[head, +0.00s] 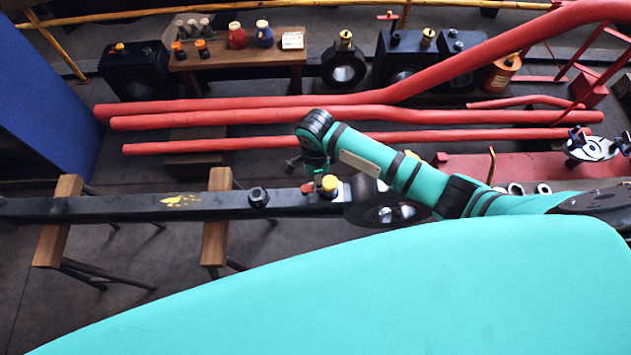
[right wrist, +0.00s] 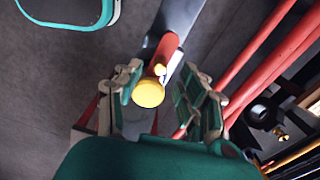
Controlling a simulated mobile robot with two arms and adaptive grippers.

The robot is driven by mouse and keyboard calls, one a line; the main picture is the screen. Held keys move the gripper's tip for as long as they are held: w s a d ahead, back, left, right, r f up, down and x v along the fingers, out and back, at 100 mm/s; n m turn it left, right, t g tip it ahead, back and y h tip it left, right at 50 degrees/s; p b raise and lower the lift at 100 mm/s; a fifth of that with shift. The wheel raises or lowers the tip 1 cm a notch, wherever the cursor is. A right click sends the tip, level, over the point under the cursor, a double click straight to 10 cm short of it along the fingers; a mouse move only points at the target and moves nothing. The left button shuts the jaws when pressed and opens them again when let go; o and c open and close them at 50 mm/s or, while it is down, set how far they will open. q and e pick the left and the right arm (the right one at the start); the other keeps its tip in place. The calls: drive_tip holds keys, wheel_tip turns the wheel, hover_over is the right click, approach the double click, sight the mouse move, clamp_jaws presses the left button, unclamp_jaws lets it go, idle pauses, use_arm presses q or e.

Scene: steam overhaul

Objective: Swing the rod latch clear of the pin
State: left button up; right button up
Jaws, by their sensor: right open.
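My right gripper (head: 307,166) hangs at the end of the teal arm, just above the dark rod (head: 130,208). In the right wrist view the gripper (right wrist: 162,88) is open, with one finger on each side of a round yellow knob (right wrist: 149,92). The fingers look apart from the knob. A red piece (right wrist: 169,47) runs from beside the knob along the bar. In the head view the yellow knob (head: 329,183) and the red piece (head: 308,187) sit on the rod near its round black end. Which part is latch and which is pin is unclear. My left gripper is not in view.
The rod rests on wooden-topped stands (head: 216,225). Long red pipes (head: 250,124) lie behind it. A wooden table (head: 240,58) with bottles stands at the back left. A teal surface fills the foreground.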

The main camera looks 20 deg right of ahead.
sight(313, 186)
drive_tip(key=shift+f, duration=1.65)
clamp_jaws()
